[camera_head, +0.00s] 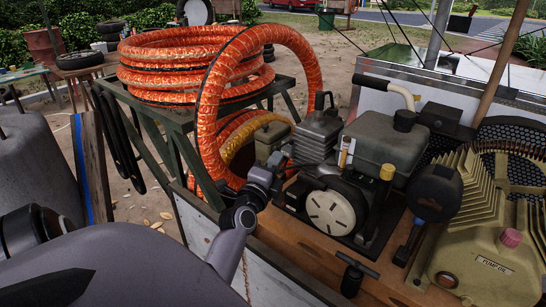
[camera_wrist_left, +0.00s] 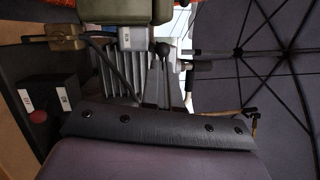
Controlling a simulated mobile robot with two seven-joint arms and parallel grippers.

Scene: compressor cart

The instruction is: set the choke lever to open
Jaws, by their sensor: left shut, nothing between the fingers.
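The engine (camera_head: 385,140) with its grey-green tank stands on the cart, with a pale round starter cover on its front. My left gripper (camera_head: 286,153) is beside the engine's left side, close to the finned block. In the left wrist view its closed fingers (camera_wrist_left: 163,68) point toward a small lever with a black ball knob (camera_wrist_left: 162,48), which looks like the choke lever. The knob appears right at the fingertips; I cannot tell whether they touch. Nothing is held. In the head view I cannot make out the lever. My right gripper is not in view.
A coiled orange hose (camera_head: 180,65) rests on a rack left of the engine, and one loop hangs close to my left gripper. The finned compressor (camera_head: 490,240) stands at the right. A black box with a red button (camera_wrist_left: 38,117) shows in the wrist view.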

